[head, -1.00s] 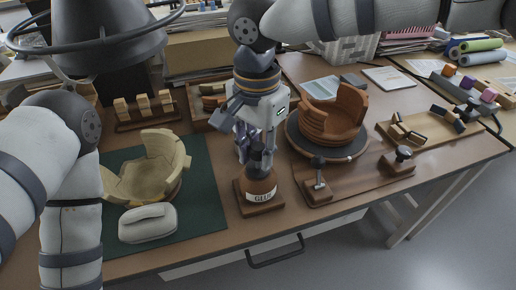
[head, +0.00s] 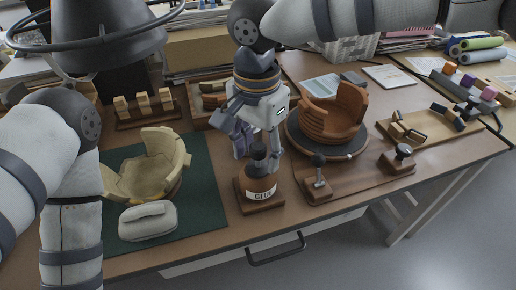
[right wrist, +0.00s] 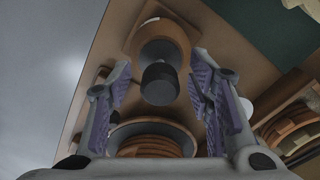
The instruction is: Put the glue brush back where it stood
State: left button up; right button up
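The glue brush (head: 258,152) stands upright in the mouth of the brown glue pot (head: 262,187), with its dark top showing and its lower part hidden. The pot sits in a square wooden base (head: 248,206). My right gripper (head: 258,146) is open with its fingers spread on either side of the brush's top. In the right wrist view the black brush top (right wrist: 160,84) lies between the open fingers (right wrist: 160,88), with gaps on both sides. My left gripper is out of view; only my left arm shows at the left.
A cream partial bowl (head: 150,168) and a pale grey lidded case (head: 148,221) lie on a green mat (head: 203,205). A terracotta partial pot (head: 334,117) stands on a dark turntable (head: 318,147) close to my right gripper. Clamps (head: 318,184) stand in front of it.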

notch_tip(320, 180, up, 12)
dwell(0.4)
